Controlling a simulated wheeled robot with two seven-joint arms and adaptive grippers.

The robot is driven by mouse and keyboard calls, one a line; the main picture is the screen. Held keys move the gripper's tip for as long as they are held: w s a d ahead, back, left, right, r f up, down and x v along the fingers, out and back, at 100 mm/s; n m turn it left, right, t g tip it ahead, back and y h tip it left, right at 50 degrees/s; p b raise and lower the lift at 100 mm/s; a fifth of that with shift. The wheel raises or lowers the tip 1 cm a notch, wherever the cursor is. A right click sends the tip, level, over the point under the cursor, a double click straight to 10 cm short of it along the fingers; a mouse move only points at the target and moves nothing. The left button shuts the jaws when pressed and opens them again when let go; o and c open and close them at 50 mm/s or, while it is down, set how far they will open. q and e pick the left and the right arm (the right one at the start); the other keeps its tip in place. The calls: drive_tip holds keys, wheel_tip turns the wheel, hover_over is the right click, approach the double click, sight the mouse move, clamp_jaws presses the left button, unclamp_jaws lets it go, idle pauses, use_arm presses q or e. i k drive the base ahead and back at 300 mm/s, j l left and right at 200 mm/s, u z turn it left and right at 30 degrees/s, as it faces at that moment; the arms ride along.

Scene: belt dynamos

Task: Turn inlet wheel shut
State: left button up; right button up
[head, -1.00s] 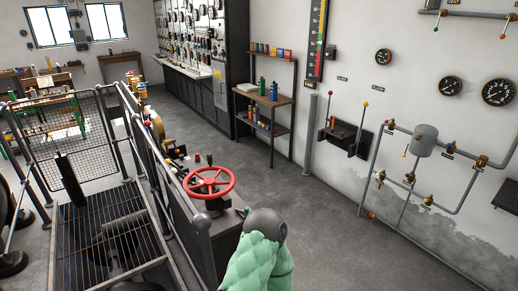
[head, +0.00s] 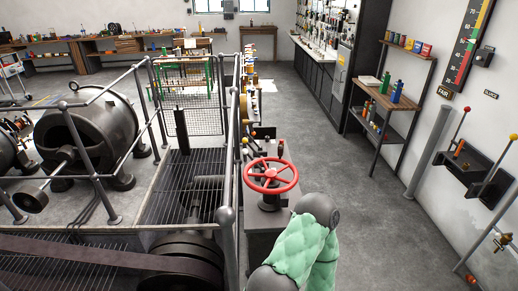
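The inlet wheel (head: 271,175) is a red handwheel with spokes. It lies nearly flat on top of a grey pedestal (head: 268,218) beside the railing, near the middle of the head view. A green padded arm of mine with a dark grey joint (head: 321,209) stands at the lower middle, close to the wheel's near right side. Neither gripper shows in the view.
A metal railing (head: 232,150) runs along the left of the wheel, with a floor grating (head: 185,190) and belt machinery beyond it. Open grey floor (head: 350,180) lies to the right. A shelf (head: 390,103) and wall levers (head: 470,170) stand at the right.

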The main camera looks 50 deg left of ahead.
sight(270, 176)
drive_tip(key=i+u, duration=0.15)
drive_tip(key=u, duration=0.3)
drive_tip(key=i+l+u, duration=0.15)
drive_tip(key=u, duration=0.25)
drive_tip(key=i+l+u, duration=0.15)
drive_tip(key=u, duration=0.3)
drive_tip(key=i+l+u, duration=0.1)
drive_tip(key=u, duration=0.35)
drive_tip(key=l+u, duration=0.4)
drive_tip(key=i+j, duration=0.05)
